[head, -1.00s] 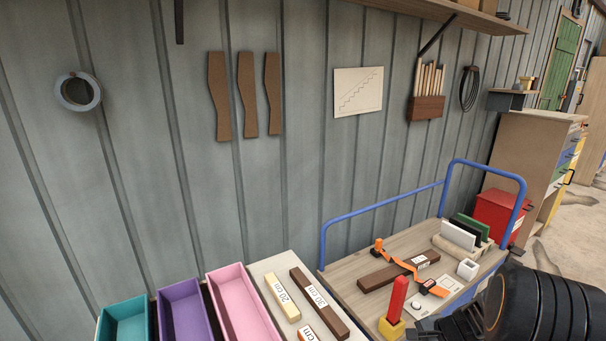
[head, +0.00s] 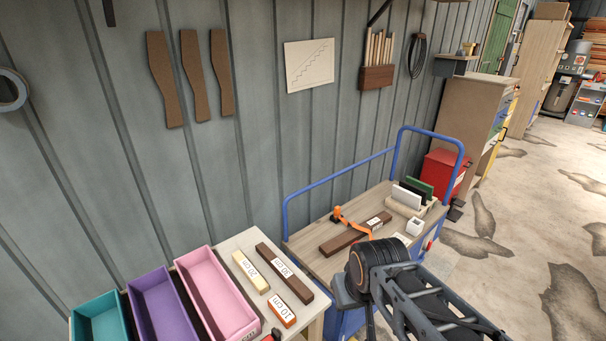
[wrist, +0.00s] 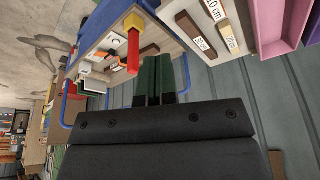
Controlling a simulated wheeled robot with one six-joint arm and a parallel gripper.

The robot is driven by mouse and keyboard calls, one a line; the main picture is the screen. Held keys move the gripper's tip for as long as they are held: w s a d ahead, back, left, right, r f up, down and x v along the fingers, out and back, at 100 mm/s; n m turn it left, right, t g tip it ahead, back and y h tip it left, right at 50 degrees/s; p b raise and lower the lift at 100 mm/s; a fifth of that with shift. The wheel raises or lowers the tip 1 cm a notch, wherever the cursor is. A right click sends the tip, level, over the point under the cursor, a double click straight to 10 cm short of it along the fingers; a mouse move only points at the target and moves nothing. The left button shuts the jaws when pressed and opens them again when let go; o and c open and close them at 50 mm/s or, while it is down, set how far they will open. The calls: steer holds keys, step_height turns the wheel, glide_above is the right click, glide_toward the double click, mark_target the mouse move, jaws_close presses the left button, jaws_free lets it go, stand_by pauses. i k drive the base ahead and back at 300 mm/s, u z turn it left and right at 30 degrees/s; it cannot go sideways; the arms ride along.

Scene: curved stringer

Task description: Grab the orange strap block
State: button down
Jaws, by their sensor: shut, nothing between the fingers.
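The orange strap (head: 355,222) lies on the wooden cart top, with an orange block (head: 337,212) at its far left end. The strap runs across a dark brown labelled bar (head: 345,238). In the wrist view, a bit of orange (wrist: 115,62) shows on the cart beyond the red post. My gripper (wrist: 155,60) has its two dark green fingers together with nothing between them. It is above the cart, apart from the strap and block. In the head view, my dark arm covers the cart's near part, and the fingertips cannot be made out.
A red post (wrist: 133,50) in a yellow base stands on the cart close to my fingers. A blue rail (head: 335,175) borders the cart at the wall. The side table (head: 240,245) holds labelled bars and coloured bins. Open floor (head: 555,240) lies to the right.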

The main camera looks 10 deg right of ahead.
mark_target(336, 211)
steer(key=u, duration=4.2)
steer(key=k, duration=2.95)
steer(key=z, duration=1.25)
